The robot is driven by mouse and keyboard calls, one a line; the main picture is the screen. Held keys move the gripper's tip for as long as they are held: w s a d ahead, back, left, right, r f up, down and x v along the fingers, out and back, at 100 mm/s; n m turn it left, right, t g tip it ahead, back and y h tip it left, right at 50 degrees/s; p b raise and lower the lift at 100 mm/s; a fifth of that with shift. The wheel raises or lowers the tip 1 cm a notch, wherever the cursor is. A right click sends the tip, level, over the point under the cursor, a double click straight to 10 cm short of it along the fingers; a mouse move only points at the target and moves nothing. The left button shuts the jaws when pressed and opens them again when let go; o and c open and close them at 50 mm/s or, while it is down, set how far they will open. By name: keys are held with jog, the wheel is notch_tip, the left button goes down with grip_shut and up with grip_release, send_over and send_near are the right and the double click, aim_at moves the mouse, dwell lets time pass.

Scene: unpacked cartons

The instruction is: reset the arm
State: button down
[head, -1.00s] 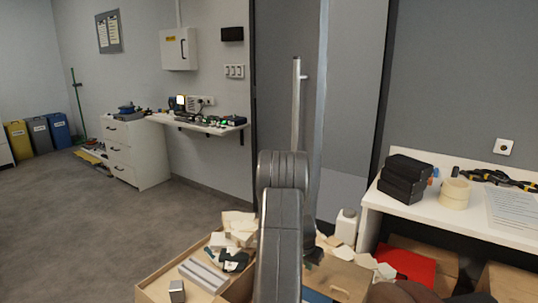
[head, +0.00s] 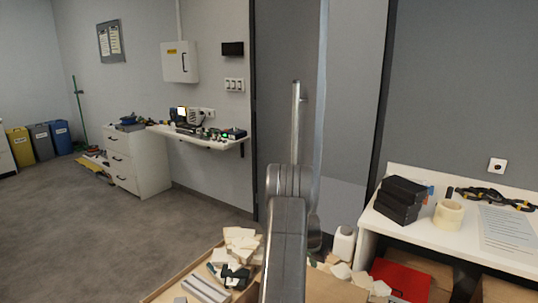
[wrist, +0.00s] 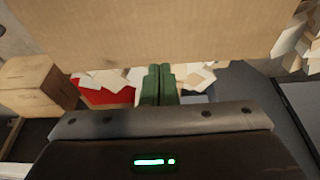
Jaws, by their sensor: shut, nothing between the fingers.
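My gripper (wrist: 160,69) shows in the wrist view as two green fingers pressed together, shut and empty. Its tips are in front of a broad cardboard surface (wrist: 150,32); I cannot tell whether they touch it. In the head view my dark arm stands upright in the middle, and the gripper is hidden from there.
Below, an open carton (head: 168,290) holds pale scraps (head: 240,242). A white bottle (head: 343,243) stands beside the white table (head: 400,236) at right, which carries black boxes (head: 400,200) and tape rolls (head: 449,214). A red item (head: 402,279) lies underneath.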

jog(key=w+d+r, duration=0.2)
jog(key=w+d, duration=0.6)
jog(key=w, duration=0.4)
notch_tip(320, 180, up, 9)
jog(key=p, duration=0.2)
jog(key=shift+r+p, duration=0.2)
jog(key=shift+p, duration=0.2)
